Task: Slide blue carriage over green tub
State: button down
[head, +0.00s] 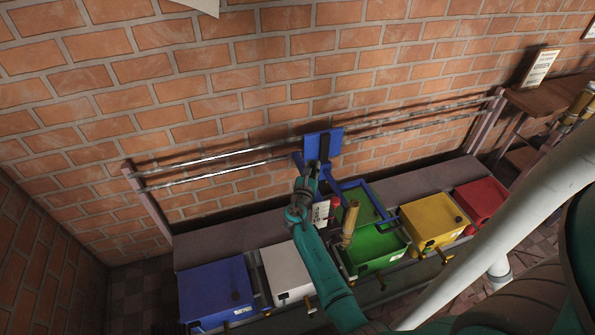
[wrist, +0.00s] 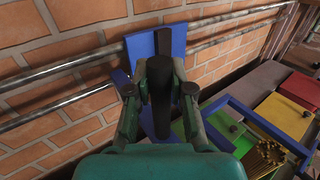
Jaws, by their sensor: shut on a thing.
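The blue carriage (head: 323,145) hangs on two horizontal metal rails along the brick wall; its upright plate also shows in the wrist view (wrist: 178,42). A blue frame reaches forward from it over the back of the green tub (head: 372,262); I cannot tell whether it is centred there. My gripper (head: 312,178) is in front of the plate, shut on the carriage's dark upright handle, and in the wrist view its fingers (wrist: 160,95) stand either side of it. The exact finger contact is partly hidden.
Left of the green tub are a white tub (head: 287,272) and a blue tub (head: 215,288). Right of it are a yellow tub (head: 433,220) and a red tub (head: 480,198). The rails (head: 225,165) are bare on both sides of the carriage. A wooden shelf (head: 545,100) stands at far right.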

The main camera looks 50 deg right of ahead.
jog(key=s+d, duration=0.9)
jog(key=d, duration=0.4)
jog(key=shift+d, duration=0.25)
jog(key=c, duration=1)
grip_release()
jog(key=v, duration=1.2)
